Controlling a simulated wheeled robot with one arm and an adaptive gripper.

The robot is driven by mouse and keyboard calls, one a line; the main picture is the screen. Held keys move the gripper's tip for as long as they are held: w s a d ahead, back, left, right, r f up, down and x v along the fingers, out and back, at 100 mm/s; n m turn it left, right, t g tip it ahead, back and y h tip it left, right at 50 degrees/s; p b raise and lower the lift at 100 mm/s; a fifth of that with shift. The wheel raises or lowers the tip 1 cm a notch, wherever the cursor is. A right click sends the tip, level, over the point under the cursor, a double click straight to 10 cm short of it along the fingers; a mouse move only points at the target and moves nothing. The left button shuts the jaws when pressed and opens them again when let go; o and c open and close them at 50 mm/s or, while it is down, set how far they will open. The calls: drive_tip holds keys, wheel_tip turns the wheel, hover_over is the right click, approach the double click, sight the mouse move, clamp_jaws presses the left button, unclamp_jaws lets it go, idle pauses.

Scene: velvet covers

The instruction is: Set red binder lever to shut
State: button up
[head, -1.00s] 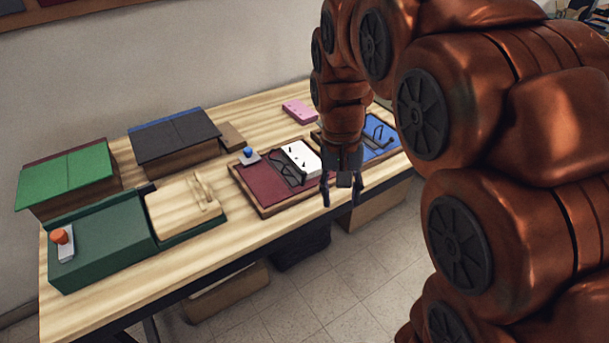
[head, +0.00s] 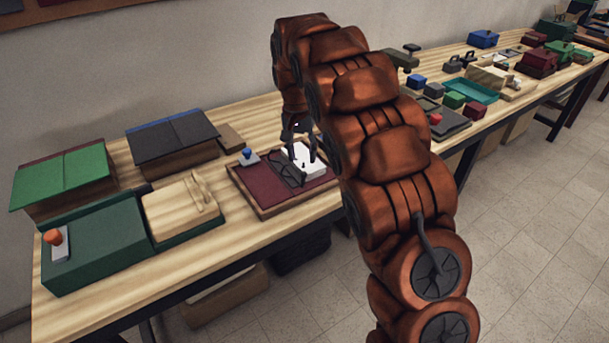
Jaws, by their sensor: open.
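The red binder (head: 268,190) is a flat maroon board in a brown tray near the table's front edge. A dark wire lever (head: 287,172) stands tilted over it, beside a white block (head: 315,168) on its right part. A small blue-knobbed lever (head: 249,156) sits on a grey plate at its back left corner. My gripper (head: 303,155) points down over the white block, open, with its fingers apart. I cannot tell whether it touches the block or the wire lever. My arm hides what lies just right of the binder.
Left on the table (head: 150,285) are a green box with an orange-knobbed lever (head: 55,240), a pale wooden block (head: 182,212), a green-covered box (head: 62,178) and a dark-covered box (head: 172,138). Many small items crowd the table at right. Bare wood shows behind the binder.

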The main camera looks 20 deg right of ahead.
sight(304, 174)
drive_tip(key=shift+s+d+f+p, duration=0.1)
drive_tip(key=shift+f+p, duration=0.3)
drive_tip(key=shift+f, duration=1.55)
drive_tip(key=shift+d+f+p, duration=0.1)
drive_tip(key=shift+f+p, duration=0.25)
drive_tip(key=shift+f, duration=1.55)
clamp_jaws()
